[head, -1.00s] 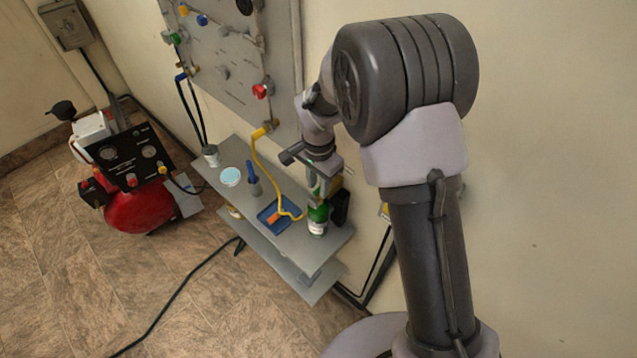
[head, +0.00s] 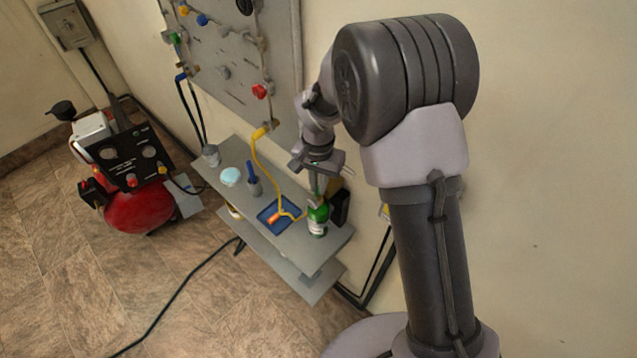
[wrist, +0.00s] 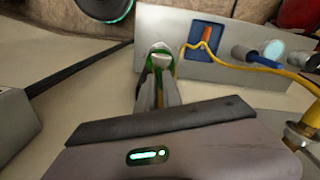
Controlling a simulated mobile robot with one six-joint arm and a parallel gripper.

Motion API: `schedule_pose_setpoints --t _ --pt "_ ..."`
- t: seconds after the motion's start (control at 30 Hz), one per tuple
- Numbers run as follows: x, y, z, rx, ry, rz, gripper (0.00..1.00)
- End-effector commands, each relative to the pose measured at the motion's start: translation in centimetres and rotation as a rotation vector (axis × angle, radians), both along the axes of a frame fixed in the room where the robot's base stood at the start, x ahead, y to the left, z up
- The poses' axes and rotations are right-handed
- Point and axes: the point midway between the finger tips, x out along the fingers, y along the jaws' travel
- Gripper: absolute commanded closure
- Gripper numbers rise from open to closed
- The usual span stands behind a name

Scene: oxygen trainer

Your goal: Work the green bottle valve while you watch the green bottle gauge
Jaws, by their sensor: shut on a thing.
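The green bottle (head: 318,218) stands upright near the right front end of the grey shelf; a white and green part of it shows between my fingers in the wrist view (wrist: 160,52). My gripper (head: 316,192) points down at the top of the bottle. In the wrist view its fingers (wrist: 159,72) are close together and shut at the bottle's top, on the valve. The fingers hide most of the valve. I cannot make out the bottle gauge's face or needle in either view.
A blue tray (head: 268,218) with an orange piece, a yellow hose (head: 256,165) and a blue-handled item in a cup (head: 254,182) are left of the bottle on the shelf (head: 228,150). A black object (head: 340,207) stands close behind the bottle. The wall panel (head: 235,60) rises behind.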

Motion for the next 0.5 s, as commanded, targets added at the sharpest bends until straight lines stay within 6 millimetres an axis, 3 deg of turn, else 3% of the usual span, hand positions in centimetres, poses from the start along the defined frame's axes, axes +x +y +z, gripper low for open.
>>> schedule_pose_setpoints --t 0.5 --pt "0.06 0.05 0.12 0.001 -0.002 0.417 1.00"
